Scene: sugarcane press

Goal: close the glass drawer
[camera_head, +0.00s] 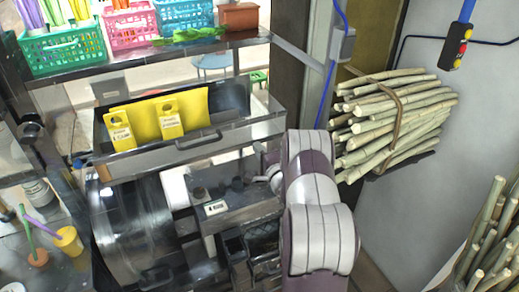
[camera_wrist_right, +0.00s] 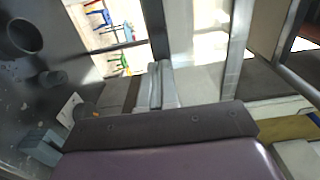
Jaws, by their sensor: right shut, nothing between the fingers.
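The glass drawer (camera_head: 240,134) is below the shelf in the head view, with a see-through front and a dark handle. It stands open, its inside and yellow price-tagged pieces (camera_head: 170,116) showing from above. My right gripper (camera_head: 268,178) is below and in front of the drawer's right part, apart from the handle, partly hidden by my own arm. In the right wrist view its fingers (camera_wrist_right: 156,86) are shut with nothing between them. I cannot tell whether they touch anything. My left gripper is not in view.
A steel press housing (camera_head: 135,225) stands below the drawer at left. Dark bins (camera_head: 250,250) stand beside my right arm. A sugarcane bundle (camera_head: 395,118) hangs at right. Coloured baskets (camera_head: 62,48) line the shelf above. A yellow cup (camera_head: 68,241) stands on the left counter.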

